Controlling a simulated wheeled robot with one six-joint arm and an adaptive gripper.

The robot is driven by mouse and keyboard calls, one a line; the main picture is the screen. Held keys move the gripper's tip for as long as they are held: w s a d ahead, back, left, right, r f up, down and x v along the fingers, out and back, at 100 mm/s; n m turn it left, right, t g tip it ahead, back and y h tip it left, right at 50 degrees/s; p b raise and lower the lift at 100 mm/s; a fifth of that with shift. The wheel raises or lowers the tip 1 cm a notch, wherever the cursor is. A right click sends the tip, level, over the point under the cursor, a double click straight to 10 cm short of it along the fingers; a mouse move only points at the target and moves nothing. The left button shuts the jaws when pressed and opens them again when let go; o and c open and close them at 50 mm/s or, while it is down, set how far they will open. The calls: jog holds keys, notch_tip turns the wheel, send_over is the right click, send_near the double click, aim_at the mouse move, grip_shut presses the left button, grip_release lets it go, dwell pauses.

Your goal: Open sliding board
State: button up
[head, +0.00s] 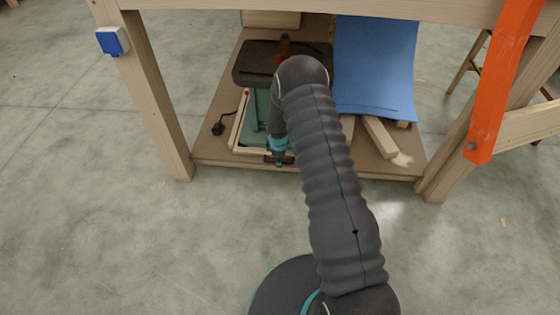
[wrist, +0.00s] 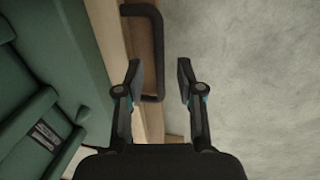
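The sliding board (head: 208,148) is a brown wooden panel low between the workbench legs, loaded with tools and timber. Its front edge (wrist: 153,118) runs top to bottom in the wrist view. A dark U-shaped handle (wrist: 156,45) stands out from that edge. My gripper (wrist: 161,77) is open, with its fingers on either side of the handle's outer bar near its lower end. I see a gap to the right finger; contact with the left finger is unclear. In the head view my gripper (head: 279,160) is at the board's front edge, and my arm hides part of the board.
A green tool (head: 257,112) sits on the board and also fills the left of the wrist view (wrist: 45,75). A blue sheet (head: 375,65) and wood offcuts (head: 380,137) lie on the right. Bench legs (head: 158,105) flank the board. The concrete floor in front is clear.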

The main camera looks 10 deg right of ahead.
jog(key=shift+w+f, duration=0.15)
jog(key=shift+f, duration=0.55)
grip_shut()
